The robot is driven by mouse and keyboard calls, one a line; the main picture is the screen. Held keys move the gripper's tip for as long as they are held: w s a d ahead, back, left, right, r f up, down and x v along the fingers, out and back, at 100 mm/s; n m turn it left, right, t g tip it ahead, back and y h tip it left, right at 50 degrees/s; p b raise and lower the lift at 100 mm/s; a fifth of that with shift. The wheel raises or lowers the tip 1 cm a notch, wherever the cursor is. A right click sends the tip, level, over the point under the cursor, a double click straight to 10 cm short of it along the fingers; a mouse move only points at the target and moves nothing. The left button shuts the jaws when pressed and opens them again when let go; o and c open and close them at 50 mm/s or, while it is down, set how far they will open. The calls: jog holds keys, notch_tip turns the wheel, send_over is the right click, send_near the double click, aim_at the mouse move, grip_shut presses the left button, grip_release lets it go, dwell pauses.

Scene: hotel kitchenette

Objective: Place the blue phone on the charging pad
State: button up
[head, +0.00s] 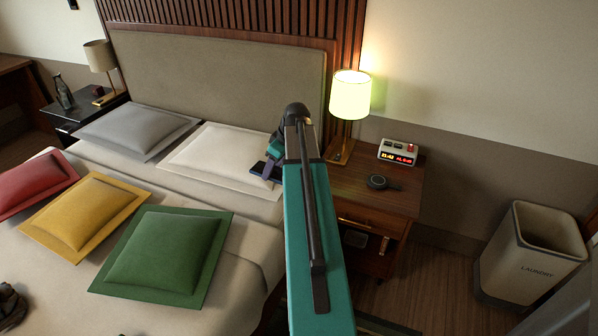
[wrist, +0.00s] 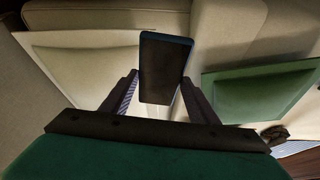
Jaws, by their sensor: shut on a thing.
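The blue phone (wrist: 165,70) has a dark screen and a thin blue edge. My gripper (wrist: 160,88) is shut on it, one finger at each side, in the wrist view. In the head view my gripper (head: 274,160) and the phone (head: 265,170) are above the right edge of the white pillow, left of the nightstand. My arm partly hides them. The charging pad (head: 377,182) looks like a small dark round disc with a short tail. It lies on the nightstand, to the right of my gripper and apart from the phone.
The wooden nightstand (head: 410,205) also bears a lit lamp (head: 349,95) at its back left and a clock with glowing digits (head: 398,152) behind the pad. A laundry bin (head: 530,255) stands on the floor at right. The bed has several pillows, including a green one (head: 165,250).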

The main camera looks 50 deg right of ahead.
jog(key=w+a+r+m, duration=0.1)
jog(key=w+a+r, duration=0.35)
jog(key=a, duration=0.55)
jog(key=w+a+r, duration=0.3)
jog(key=w+a, duration=0.3)
jog(key=a, duration=0.4)
jog(key=a+r, duration=0.3)
jog(key=a, duration=0.9)
jog(key=w+a+r+m+h, duration=0.1)
jog(key=a+r, duration=0.3)
jog(key=a, duration=0.7)
jog(key=shift+w+a, duration=0.3)
jog(key=shift+a, duration=0.05)
jog(key=shift+s, duration=0.1)
